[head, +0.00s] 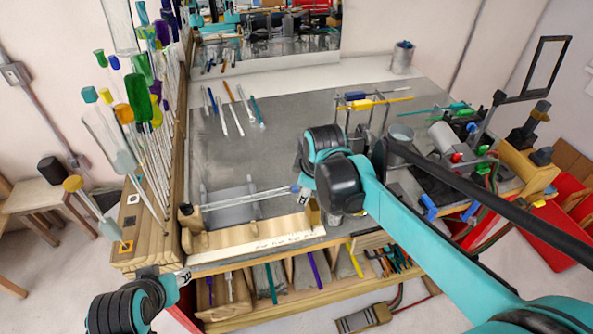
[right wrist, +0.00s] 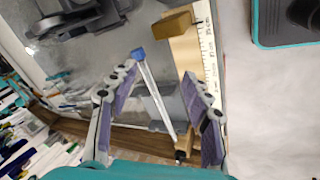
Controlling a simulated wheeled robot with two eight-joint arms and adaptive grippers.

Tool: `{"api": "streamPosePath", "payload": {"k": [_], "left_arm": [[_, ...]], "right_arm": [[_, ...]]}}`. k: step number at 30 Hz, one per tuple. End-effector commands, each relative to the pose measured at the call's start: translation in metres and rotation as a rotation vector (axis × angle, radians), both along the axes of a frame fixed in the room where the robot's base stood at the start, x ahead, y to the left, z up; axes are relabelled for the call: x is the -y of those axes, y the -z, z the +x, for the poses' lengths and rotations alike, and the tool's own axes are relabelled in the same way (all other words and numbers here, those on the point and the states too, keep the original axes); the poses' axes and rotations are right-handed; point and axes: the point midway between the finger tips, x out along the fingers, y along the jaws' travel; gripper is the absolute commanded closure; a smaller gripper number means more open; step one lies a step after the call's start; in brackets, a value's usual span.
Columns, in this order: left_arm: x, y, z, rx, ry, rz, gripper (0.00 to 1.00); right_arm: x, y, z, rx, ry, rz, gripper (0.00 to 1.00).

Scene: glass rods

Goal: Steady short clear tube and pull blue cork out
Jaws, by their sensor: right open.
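The short clear tube (head: 250,200) lies almost level across a wooden holder at the front of the bench, in the head view. Its blue cork (head: 296,189) is at the right end, beside my right gripper (head: 306,197), which is mostly hidden by its own arm. In the right wrist view my right gripper (right wrist: 158,72) is open, and the tube (right wrist: 155,92) with its blue cork (right wrist: 138,55) shows between the two fingers. Neither finger visibly grips it. My left gripper (head: 183,276) is at the lower left, apart from the tube; its fingers are too small to judge.
A wooden ruler strip (head: 262,237) runs along the bench front. A rack of upright coloured rods (head: 140,225) stands at the left. Several loose rods (head: 235,105) lie at the back. The grey bench middle (head: 240,150) is clear.

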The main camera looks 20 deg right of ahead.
Motion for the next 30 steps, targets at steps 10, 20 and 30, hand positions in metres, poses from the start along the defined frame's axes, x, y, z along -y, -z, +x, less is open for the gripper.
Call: {"api": "streamPosePath", "payload": {"k": [10,20,30], "left_arm": [[0.000,0.000,0.000,0.000,0.000,0.000,0.60],[0.000,0.004,0.000,0.000,0.000,0.000,0.60],[0.000,0.009,0.000,0.000,0.000,0.000,0.60]], "right_arm": [[-0.004,0.039,0.082,-0.104,-0.474,-0.171,0.51],[-0.004,0.074,0.096,-0.111,-0.511,-0.182,0.51],[-0.004,0.114,0.107,-0.111,-0.509,-0.181,0.51]]}}
